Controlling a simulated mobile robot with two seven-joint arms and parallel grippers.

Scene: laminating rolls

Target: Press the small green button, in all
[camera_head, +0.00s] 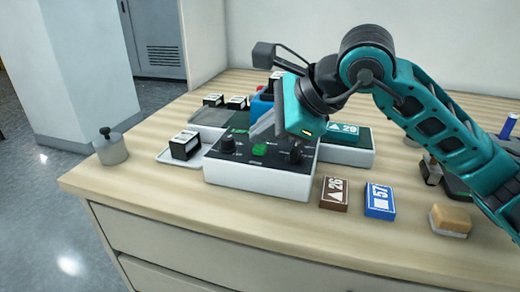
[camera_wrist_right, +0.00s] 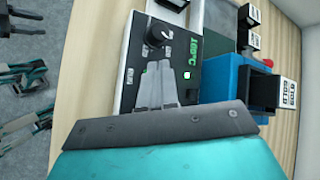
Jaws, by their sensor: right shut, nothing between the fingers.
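The white control box (camera_head: 262,178) with a dark top panel stands near the front of the table. A green button (camera_head: 259,150) shows on its panel, between two black knobs. A lit green display (camera_head: 238,131) is on the panel's far left part; it also shows in the right wrist view (camera_wrist_right: 183,58). My right gripper (camera_head: 256,133) is shut and empty, its tips low over the panel, just behind the green button in the head view. In the right wrist view the fingers (camera_wrist_right: 157,78) hide part of the panel; I cannot tell whether they touch it. My left gripper is not in view.
A brown block (camera_head: 334,194) and a blue block (camera_head: 379,201) lie right of the box. A teal block (camera_head: 343,132) sits behind them. A small tray with a black-and-white block (camera_head: 185,145) and a metal weight (camera_head: 110,150) are at left.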

